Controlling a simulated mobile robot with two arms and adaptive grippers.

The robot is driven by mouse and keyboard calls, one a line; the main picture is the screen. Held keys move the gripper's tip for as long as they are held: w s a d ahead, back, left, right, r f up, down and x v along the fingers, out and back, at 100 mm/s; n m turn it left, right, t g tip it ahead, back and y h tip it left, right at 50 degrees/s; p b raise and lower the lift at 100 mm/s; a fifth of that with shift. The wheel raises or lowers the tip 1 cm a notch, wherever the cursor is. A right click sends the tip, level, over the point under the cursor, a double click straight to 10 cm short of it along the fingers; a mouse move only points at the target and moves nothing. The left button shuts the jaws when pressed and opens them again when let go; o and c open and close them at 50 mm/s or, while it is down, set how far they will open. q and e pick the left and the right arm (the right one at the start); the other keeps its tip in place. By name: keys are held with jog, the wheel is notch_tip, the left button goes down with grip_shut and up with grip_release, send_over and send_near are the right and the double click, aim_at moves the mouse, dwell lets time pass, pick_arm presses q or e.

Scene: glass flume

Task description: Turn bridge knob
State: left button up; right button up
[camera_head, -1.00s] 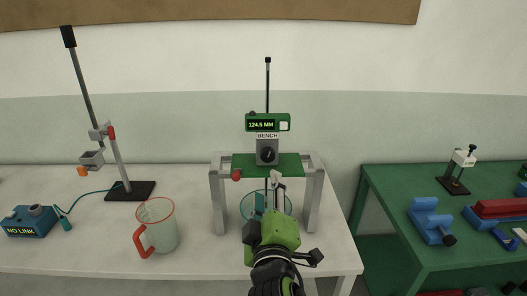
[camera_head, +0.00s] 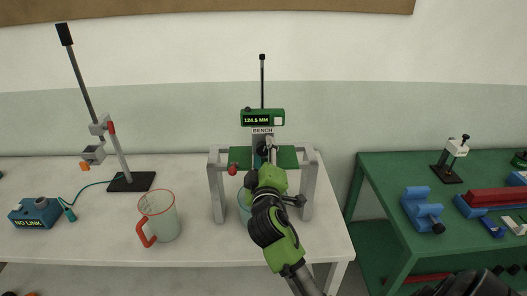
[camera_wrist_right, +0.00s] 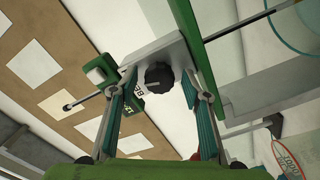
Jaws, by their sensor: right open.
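The bridge (camera_head: 216,190) stands on the white table, with grey legs and a green crosspiece. A green display (camera_head: 262,117) reading 124.5 MM and a BENCH label sit above it. The black bridge knob (camera_wrist_right: 159,76) shows in the right wrist view on a grey block, between the two fingers of my right gripper (camera_wrist_right: 157,92). The fingers are open and stand on either side of the knob; I cannot tell whether they touch it. In the head view my right gripper (camera_head: 266,162) is in front of the bridge and hides most of the knob. My left gripper is not in view.
A red knob (camera_head: 233,169) sits on the bridge's left side. A glass jug (camera_head: 165,214) with a red handle, a leaning stand (camera_head: 130,181) and a blue NO LINK box (camera_head: 38,212) are left. A green table (camera_head: 378,208) with blue and red parts is right.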

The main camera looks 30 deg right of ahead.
jog(key=c, duration=1.1)
jog(key=shift+f+m+b, duration=0.15)
jog(key=shift+m+b, duration=0.6)
jog(key=shift+m, duration=0.05)
jog(key=shift+m+b, duration=0.35)
jog(key=shift+m, duration=1.25)
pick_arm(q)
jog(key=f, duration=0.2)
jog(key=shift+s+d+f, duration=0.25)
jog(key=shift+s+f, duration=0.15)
pick_arm(e)
jog(key=shift+r, duration=0.2)
jog(key=o, duration=1.1)
